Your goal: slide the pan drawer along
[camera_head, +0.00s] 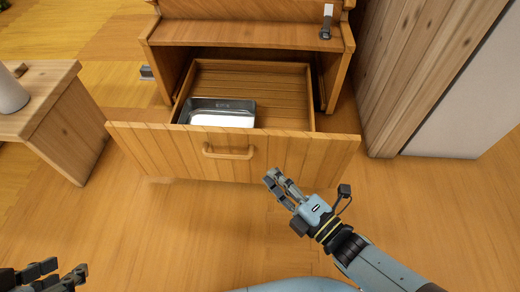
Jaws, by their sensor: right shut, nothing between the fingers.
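The wooden pan drawer (335,152) is pulled out of its cabinet, its inside in view from above. A bar handle (229,153) is on the middle of its front. A shiny metal pan (218,113) lies inside at the front left. My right gripper (273,178) is shut and empty, near the lower edge of the drawer front, right of the handle and apart from it. My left gripper (68,270) is at the bottom left corner, partly cut off by the frame; its fingertips look apart, with nothing seen between them.
The cabinet (240,34) stands behind the drawer, with a small dark and white item (326,22) on its top right. A wooden side table (52,82) with a white jar (10,92) is at left. A tall wooden panel (400,70) is at right. The floor in front is clear.

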